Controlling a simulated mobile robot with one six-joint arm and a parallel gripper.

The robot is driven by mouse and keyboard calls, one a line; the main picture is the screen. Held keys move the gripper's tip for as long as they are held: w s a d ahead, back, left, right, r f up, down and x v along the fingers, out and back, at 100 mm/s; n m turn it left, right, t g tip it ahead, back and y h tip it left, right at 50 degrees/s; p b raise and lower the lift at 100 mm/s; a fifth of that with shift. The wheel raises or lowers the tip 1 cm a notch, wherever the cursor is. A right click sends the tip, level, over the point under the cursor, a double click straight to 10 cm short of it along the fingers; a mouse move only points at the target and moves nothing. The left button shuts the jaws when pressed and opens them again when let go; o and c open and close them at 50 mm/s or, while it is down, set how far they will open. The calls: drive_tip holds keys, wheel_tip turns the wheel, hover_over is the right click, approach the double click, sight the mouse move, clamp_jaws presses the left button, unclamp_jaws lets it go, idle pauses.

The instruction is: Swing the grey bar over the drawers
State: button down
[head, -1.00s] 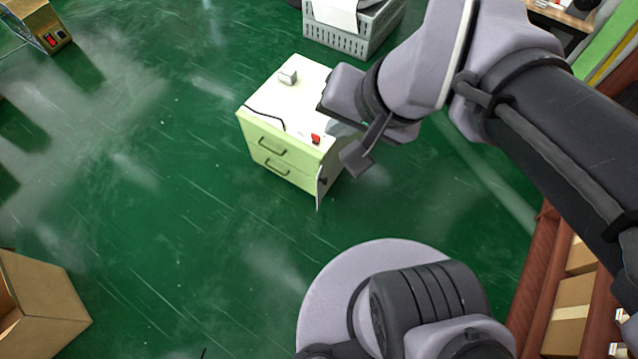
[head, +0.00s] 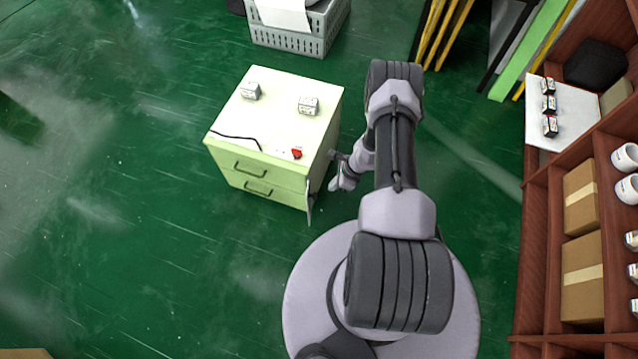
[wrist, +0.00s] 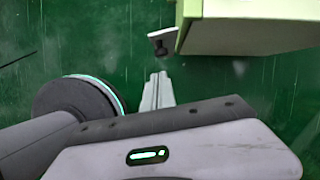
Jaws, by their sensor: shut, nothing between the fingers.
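The pale yellow-green drawer cabinet (head: 270,130) stands on the green floor, with two handled drawers (head: 255,178) shut at its front. The grey bar (head: 309,200) stands out from the cabinet's front right corner, beside the drawer fronts and not across them. In the wrist view the bar (wrist: 161,41) shows as a light plate with a dark knob at the cabinet's corner. My gripper (head: 334,184) is just right of the bar, low beside the cabinet. In the wrist view my gripper (wrist: 158,78) has its fingers together and empty, with a gap to the bar.
Two small boxes (head: 309,105), a red switch (head: 296,154) and a black cable are on the cabinet top. A grey crate (head: 300,40) stands behind it. Wooden shelves (head: 535,250) with cartons stand at the right. Floor in front and left is clear.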

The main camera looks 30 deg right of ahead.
sight(314, 196)
drive_tip(key=w+a+f+b, duration=0.1)
drive_tip(key=f, duration=0.1)
drive_tip(key=w+a+f+b, duration=0.2)
drive_tip(key=f, duration=0.1)
drive_tip(key=w+a+f+b, duration=0.1)
drive_tip(key=a+f+b, duration=0.1)
drive_tip(key=shift+w+a+f, duration=0.15)
drive_tip(key=shift+a+f, duration=0.05)
drive_tip(key=shift+f, duration=0.15)
drive_tip(key=shift+a, duration=0.1)
drive_tip(key=shift+r, duration=0.1)
